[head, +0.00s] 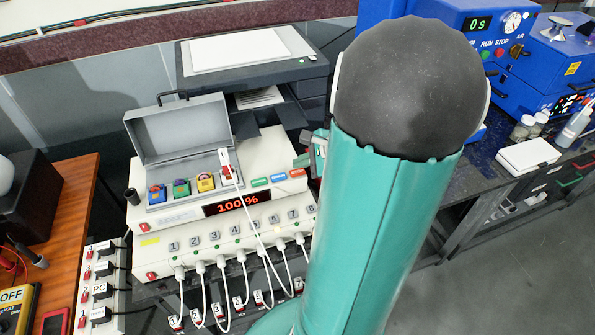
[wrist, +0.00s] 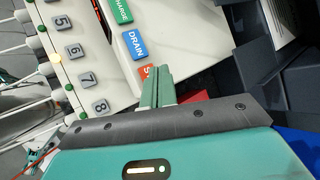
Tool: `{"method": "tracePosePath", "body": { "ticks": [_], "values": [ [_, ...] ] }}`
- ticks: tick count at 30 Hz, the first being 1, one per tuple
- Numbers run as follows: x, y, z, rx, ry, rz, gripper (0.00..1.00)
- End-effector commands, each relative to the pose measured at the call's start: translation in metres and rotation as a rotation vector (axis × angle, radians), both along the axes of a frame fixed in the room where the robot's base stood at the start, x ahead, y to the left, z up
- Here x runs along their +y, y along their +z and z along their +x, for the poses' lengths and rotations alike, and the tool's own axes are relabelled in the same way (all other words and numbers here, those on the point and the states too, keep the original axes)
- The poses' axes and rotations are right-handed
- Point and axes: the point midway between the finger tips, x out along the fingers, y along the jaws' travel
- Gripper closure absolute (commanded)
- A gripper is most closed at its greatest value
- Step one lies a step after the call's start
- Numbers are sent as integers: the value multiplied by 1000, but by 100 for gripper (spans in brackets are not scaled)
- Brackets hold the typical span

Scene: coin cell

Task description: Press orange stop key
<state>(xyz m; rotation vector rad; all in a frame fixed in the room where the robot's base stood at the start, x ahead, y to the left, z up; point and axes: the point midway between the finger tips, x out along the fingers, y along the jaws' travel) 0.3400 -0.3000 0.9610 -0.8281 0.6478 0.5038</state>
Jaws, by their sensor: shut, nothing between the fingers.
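The orange stop key (wrist: 147,71) shows in the wrist view as a small orange patch with the start of its white lettering. The rest of it is hidden behind my gripper (wrist: 157,72), whose two green fingers are shut together and empty. The fingertips are over or beside the key; I cannot tell if they touch it. In the head view the orange key (head: 297,173) is at the right end of the key row on the white machine (head: 165,218). My gripper there is mostly hidden behind my arm, just right of that key.
The blue DRAIN key (wrist: 134,44) and green CHARGE key (wrist: 121,11) sit in the same row. Numbered grey keys (wrist: 86,80) and white cables (head: 222,285) are lower on the machine.

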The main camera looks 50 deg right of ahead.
Motion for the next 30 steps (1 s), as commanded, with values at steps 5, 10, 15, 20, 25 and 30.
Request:
{"method": "tracePosePath", "body": {
  "ticks": [5, 10, 15, 20, 25, 30],
  "values": [
    [0, 0, 0, 0, 0, 0, 100],
    [0, 0, 0, 0, 0, 0, 100],
    [0, -6, 0, 1, 1, 2, 100],
    [0, -9, 0, 0, 0, 0, 100],
    [0, -9, 0, 0, 0, 0, 100],
    [0, -9, 0, 0, 0, 0, 100]
  ]
}}
